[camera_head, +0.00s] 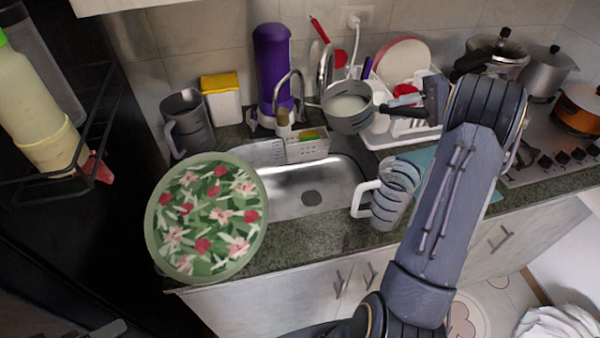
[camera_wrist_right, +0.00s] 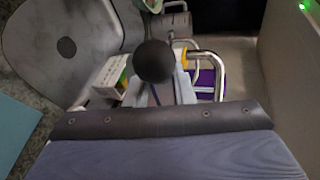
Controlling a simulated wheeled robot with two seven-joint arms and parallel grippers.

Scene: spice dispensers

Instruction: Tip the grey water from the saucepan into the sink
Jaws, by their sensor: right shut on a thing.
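The saucepan (camera_head: 350,122) is a small grey metal pan with cloudy grey liquid visible inside. It looks roughly level, raised above the back right of the sink, close to the tap. My right gripper (camera_head: 402,102) is shut on the saucepan's handle, to the right of the pan. The steel sink (camera_head: 285,204) has a dark drain and looks empty; it also shows in the right wrist view (camera_wrist_right: 95,75). The saucepan cannot be clearly made out in the wrist view. My left gripper is not seen.
The curved chrome tap (camera_head: 324,68) stands just left of the saucepan. A white dish rack (camera_head: 385,138) is behind right. A striped jug (camera_head: 393,195) stands at the sink's right front, a floral round tray (camera_head: 207,217) at its left. A sponge caddy (camera_head: 308,149) borders the sink.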

